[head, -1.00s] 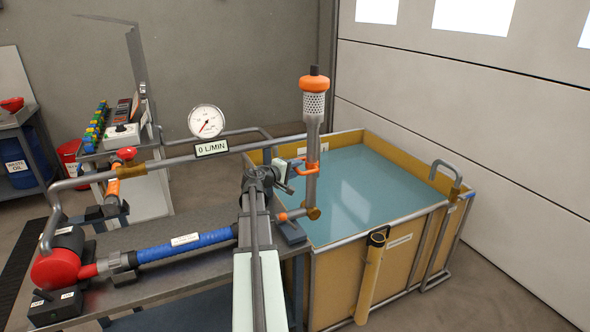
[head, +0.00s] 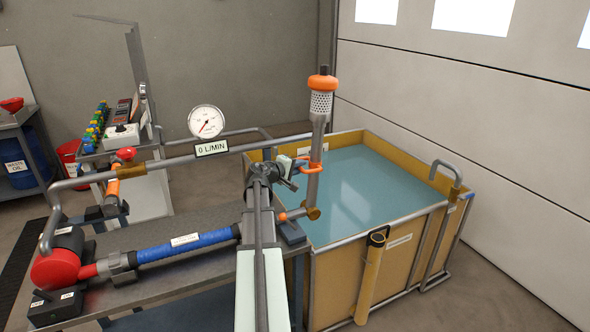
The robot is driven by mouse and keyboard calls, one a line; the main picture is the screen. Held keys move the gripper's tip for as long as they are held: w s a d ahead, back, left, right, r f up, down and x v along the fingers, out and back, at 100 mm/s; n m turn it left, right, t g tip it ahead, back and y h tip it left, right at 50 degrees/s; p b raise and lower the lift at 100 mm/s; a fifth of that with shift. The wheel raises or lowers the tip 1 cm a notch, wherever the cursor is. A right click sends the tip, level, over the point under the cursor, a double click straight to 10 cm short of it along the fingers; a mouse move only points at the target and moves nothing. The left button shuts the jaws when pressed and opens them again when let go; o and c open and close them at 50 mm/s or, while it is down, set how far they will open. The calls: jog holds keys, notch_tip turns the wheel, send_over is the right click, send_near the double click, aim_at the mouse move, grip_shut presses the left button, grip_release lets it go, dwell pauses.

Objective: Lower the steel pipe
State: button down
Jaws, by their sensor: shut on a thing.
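The steel pipe (head: 316,180) stands nearly upright at the near left edge of the water tank, leaning slightly to the right. Its perforated strainer head (head: 321,102) with an orange collar (head: 322,83) is at the top. Its lower end meets a brass-coloured joint (head: 313,213) beside the bench. An orange handle (head: 311,168) sits partway up the pipe. My gripper (head: 300,165) is shut at this handle, left of the pipe; the exact finger contact is too small to see. The tank (head: 405,233) holds blue-green water (head: 365,185), and the strainer is well above it.
A gauge (head: 206,122) above a "0 L/MIN" plate (head: 212,148) is on the pipework at left. A red pump part (head: 57,268) and blue hose (head: 188,245) lie on the bench. A bent pipe (head: 447,168) and a yellow tube (head: 370,275) are on the tank's rim and side.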

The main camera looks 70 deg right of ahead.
aim_at(313, 161)
jog(key=shift+m+t+y, duration=0.3)
jog(key=shift+t+y, duration=0.3)
jog(key=shift+y, duration=0.3)
jog(key=s+d, duration=0.5)
jog(key=shift+s+d+r, duration=0.1)
jog(key=shift+s+r, duration=0.05)
jog(key=shift+r, duration=0.15)
